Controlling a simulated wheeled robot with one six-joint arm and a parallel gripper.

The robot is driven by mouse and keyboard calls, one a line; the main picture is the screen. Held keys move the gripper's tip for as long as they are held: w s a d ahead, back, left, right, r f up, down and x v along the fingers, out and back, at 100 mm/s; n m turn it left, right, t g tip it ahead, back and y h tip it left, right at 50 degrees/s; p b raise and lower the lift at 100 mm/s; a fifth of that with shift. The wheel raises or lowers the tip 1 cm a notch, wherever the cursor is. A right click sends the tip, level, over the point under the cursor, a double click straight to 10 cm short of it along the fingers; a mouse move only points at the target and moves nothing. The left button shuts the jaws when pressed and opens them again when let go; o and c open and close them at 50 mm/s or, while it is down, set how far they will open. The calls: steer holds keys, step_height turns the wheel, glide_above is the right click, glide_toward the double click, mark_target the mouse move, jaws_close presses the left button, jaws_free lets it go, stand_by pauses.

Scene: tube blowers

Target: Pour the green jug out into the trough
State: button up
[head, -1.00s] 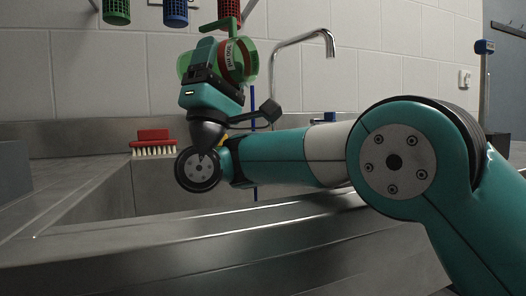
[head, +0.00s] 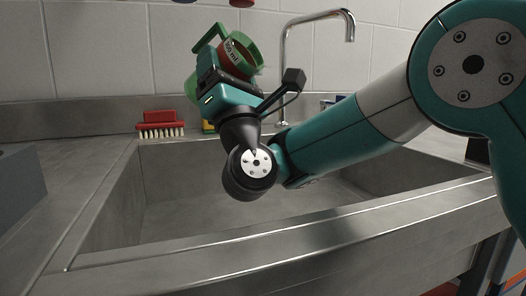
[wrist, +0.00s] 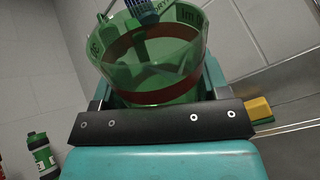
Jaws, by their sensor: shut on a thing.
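The green jug (head: 251,50) is translucent, with a reddish-brown band and printed lettering. My gripper (head: 222,64) is shut on it and holds it in the air above the back of the trough. The jug is tilted, leaning to the right in the head view. In the wrist view the jug (wrist: 150,75) sits between the jaws with its open rim facing up the picture. I cannot tell how much is in it. The steel trough (head: 165,205) is a sink basin below my gripper. Its visible floor looks bare, and my arm hides part of it.
A red brush (head: 160,125) lies on the back ledge, with a yellow-green sponge (head: 207,127) beside it. A curved tap (head: 318,18) rises behind the trough. The wrist view shows a blue hanging holder (wrist: 143,11) past the jug and a green bottle (wrist: 41,155) at lower left.

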mark_target(225, 50)
steer(key=shift+r+n+g+y+p, duration=0.5)
steer(key=shift+n+g+p, duration=0.35)
steer(key=shift+p, duration=0.75)
steer(key=shift+r+n+g+y+p, duration=0.3)
steer(key=shift+n+g+y+p, duration=0.4)
steer(key=shift+p, duration=0.85)
steer(key=shift+n+g+p, duration=0.35)
steer(key=shift+n+p, duration=0.2)
steer(key=shift+p, duration=0.1)
steer(key=shift+f, duration=0.1)
steer(key=g+p, duration=0.1)
steer(key=p, duration=0.1)
steer(key=shift+r+n+p, duration=0.3)
steer(key=shift+r+p, duration=0.05)
steer(key=g+p, duration=0.1)
steer(key=p, duration=0.1)
steer(key=n+p, duration=0.1)
steer(key=p, duration=0.2)
steer(key=shift+r+g, duration=0.25)
steer(key=shift+g, duration=0.15)
steer(key=p, duration=0.2)
steer(key=n+g+p, duration=0.1)
steer(key=p, duration=0.2)
steer(key=shift+r, duration=0.25)
steer(key=shift+n+g+p, duration=0.3)
steer(key=shift+g+p, duration=0.1)
steer(key=shift+p, duration=0.65)
steer(key=shift+f, duration=0.1)
steer(key=shift+p, duration=0.5)
